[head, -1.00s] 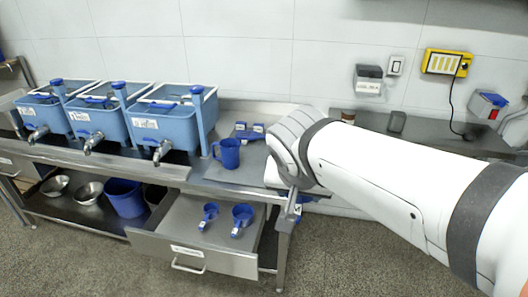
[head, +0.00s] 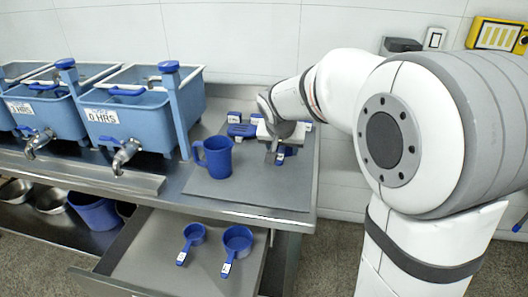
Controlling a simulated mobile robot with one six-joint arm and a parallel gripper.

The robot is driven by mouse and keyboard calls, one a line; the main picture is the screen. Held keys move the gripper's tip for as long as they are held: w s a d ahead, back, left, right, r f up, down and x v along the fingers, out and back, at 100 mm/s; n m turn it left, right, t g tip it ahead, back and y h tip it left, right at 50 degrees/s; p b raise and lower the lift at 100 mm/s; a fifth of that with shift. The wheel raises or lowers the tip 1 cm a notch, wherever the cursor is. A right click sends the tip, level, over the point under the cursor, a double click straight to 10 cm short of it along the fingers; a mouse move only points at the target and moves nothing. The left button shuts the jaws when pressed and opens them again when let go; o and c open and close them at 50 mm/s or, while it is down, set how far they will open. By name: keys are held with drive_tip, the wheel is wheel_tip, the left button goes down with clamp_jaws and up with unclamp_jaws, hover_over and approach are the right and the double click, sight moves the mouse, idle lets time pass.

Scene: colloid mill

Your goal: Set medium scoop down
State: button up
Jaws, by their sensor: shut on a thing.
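My gripper (head: 274,156) is at the back right of the counter, pointing down over the grey mat (head: 245,190). The rest of the scoop is hidden by the gripper. I cannot tell whether the scoop touches the mat.
A blue jug (head: 215,157) stands on the mat left of my gripper. Blue labelled items (head: 241,130) lie behind it. The open drawer (head: 150,250) below holds two blue scoops, one smaller (head: 194,233) and one larger (head: 237,238). Blue tanks (head: 140,108) with taps stand left. The mat's front is clear.

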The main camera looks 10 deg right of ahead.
drive_tip(key=f, duration=0.4)
drive_tip(key=shift+w+d+f+b, duration=0.15)
drive_tip(key=shift+w+f+b, duration=0.05)
drive_tip(key=shift+f+b, duration=0.7)
drive_tip(key=shift+f, duration=2)
drive_tip(key=shift+f+b, duration=0.25)
drive_tip(key=shift+b, duration=0.05)
drive_tip(key=o, duration=1.3)
drive_tip(key=shift+s, duration=0.1)
drive_tip(key=shift+r, duration=0.15)
